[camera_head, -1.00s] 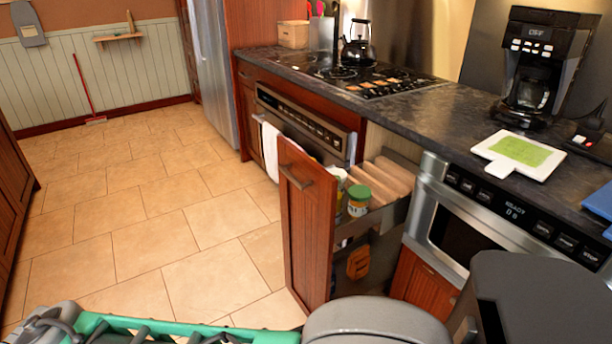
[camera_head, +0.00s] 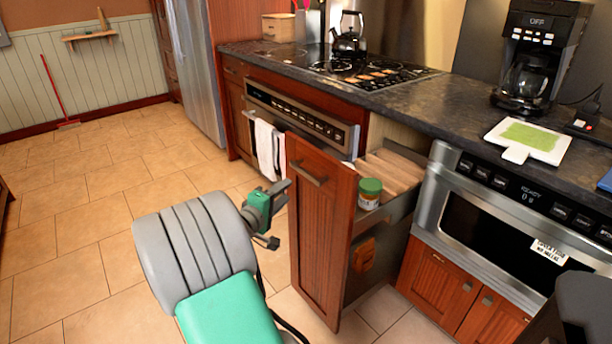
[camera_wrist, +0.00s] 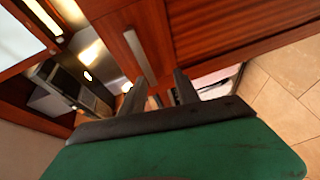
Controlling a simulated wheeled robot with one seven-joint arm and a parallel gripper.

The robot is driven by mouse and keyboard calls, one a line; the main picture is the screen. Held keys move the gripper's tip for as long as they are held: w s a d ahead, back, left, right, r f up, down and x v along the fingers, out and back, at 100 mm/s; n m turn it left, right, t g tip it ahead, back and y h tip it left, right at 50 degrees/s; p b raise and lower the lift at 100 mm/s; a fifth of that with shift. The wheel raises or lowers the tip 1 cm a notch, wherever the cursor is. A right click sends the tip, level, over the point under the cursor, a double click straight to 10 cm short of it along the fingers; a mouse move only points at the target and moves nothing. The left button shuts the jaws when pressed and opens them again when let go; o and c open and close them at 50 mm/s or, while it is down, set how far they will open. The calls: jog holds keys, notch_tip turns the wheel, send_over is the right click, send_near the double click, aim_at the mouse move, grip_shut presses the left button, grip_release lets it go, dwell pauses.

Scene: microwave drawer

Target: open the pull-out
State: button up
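The pull-out (camera_head: 318,235) is a tall drawer with a reddish wood front, standing well out from the cabinet between the oven and the microwave. Its bar handle (camera_head: 307,173) is near the top of the front and also shows in the wrist view (camera_wrist: 140,57). Inside are a green-lidded jar (camera_head: 369,192) and several tan boxes (camera_head: 397,170). My gripper (camera_head: 282,188) is just left of the front, at about handle height in the picture. In the wrist view its two dark fingers (camera_wrist: 158,92) are apart, with nothing held between them; the handle lies beyond them.
The microwave (camera_head: 500,225) is right of the pull-out, above wooden doors. A white towel (camera_head: 268,148) hangs on the oven left of it. The dark counter (camera_head: 440,102) runs above. Tiled floor (camera_head: 90,235) is open at left.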

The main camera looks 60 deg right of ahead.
aim_at(304, 174)
jog(key=shift+n+h, duration=0.5)
jog(key=shift+h, duration=0.2)
jog(key=d, duration=0.3)
jog(key=s+d+r, duration=0.1)
jog(key=d, duration=0.2)
jog(key=s+d, duration=0.1)
jog(key=d, duration=0.2)
jog(key=shift+d+r+b, duration=0.15)
jog(key=shift+r+b, duration=0.15)
jog(key=shift+r, duration=0.05)
jog(key=shift+c, duration=0.6)
grip_shut()
